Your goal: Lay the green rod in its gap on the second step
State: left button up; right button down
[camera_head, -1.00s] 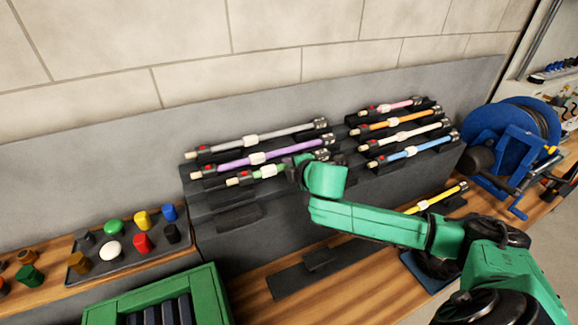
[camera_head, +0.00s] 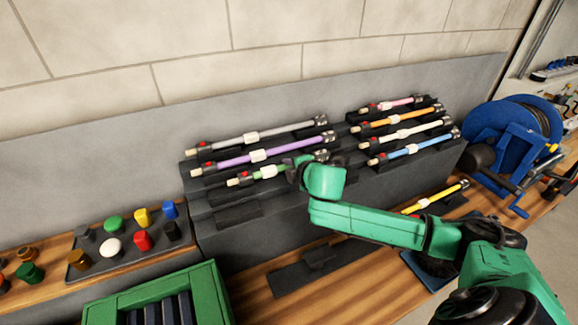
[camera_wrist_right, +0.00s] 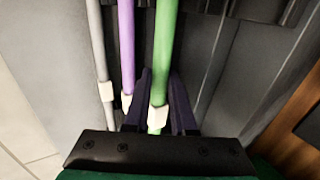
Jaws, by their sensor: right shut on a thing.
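The green rod (camera_head: 258,175) has a white collar and a red-marked, cream-tipped left end. In the head view it lies along the left stepped stand (camera_head: 240,237), just in front of and below the purple rod (camera_head: 225,163). My right gripper (camera_head: 291,172) is at its right part. In the right wrist view my right gripper (camera_wrist_right: 158,108) is shut on the green rod (camera_wrist_right: 165,45) close to its white collar. I cannot tell whether the rod rests in its gap or hangs slightly above. My left gripper is not in view.
A grey rod (camera_head: 280,132) lies above the purple one. The right stand holds pink, orange, white and blue rods (camera_head: 405,152). A yellow rod (camera_head: 448,193) lies low at the right. A tray of colored pieces (camera_head: 100,268), a green crate (camera_head: 215,290) and a blue reel (camera_head: 490,125) stand around.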

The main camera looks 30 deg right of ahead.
jog(key=shift+f, duration=0.4)
jog(key=c, duration=0.7)
grip_release()
jog(key=shift+o, duration=0.2)
jog(key=p+v, duration=0.2)
jog(key=v, duration=1.2)
jog(key=shift+s+r, duration=0.15)
jog(key=shift+s, duration=0.15)
